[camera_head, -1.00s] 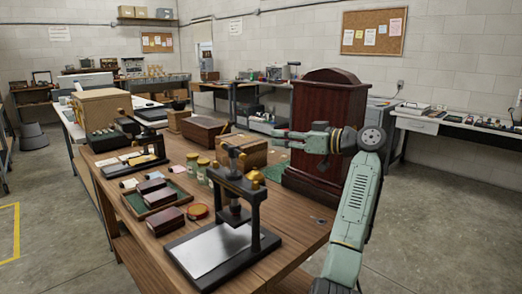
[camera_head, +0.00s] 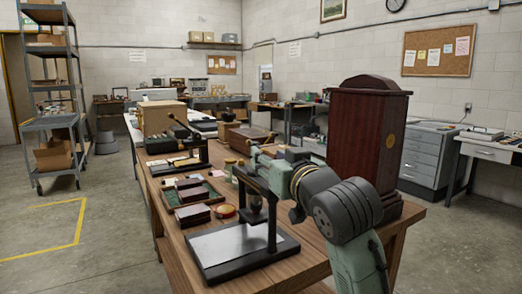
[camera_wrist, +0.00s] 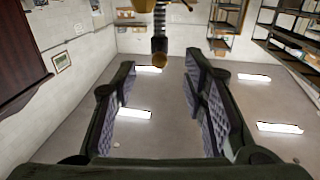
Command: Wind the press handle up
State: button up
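The black press (camera_head: 272,225) stands on the wooden table, with a bright metal plate on its base. My gripper (camera_head: 264,160) is at the top of the press and hides much of its upper part and handle in the head view. In the wrist view my gripper is open, its two padded fingers wide apart. A dark rod of the press handle (camera_wrist: 159,45) with brass-coloured parts shows at the top middle, toward the far end of the finger gap. The fingers are not closed on it. I cannot tell its exact depth.
A tall dark wooden cabinet (camera_head: 362,130) stands close to the right of my arm. Another press-like device (camera_head: 178,160) stands farther back. Open floor lies left of the table (camera_head: 172,245).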

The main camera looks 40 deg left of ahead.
aim_at(257, 144)
jog(key=p+x, duration=0.1)
jog(key=x, duration=0.7)
jog(key=shift+w+a+p, duration=0.1)
jog(key=shift+a+p, duration=0.15)
jog(key=shift+p, duration=0.05)
jog(key=shift+c, duration=0.5)
grip_shut()
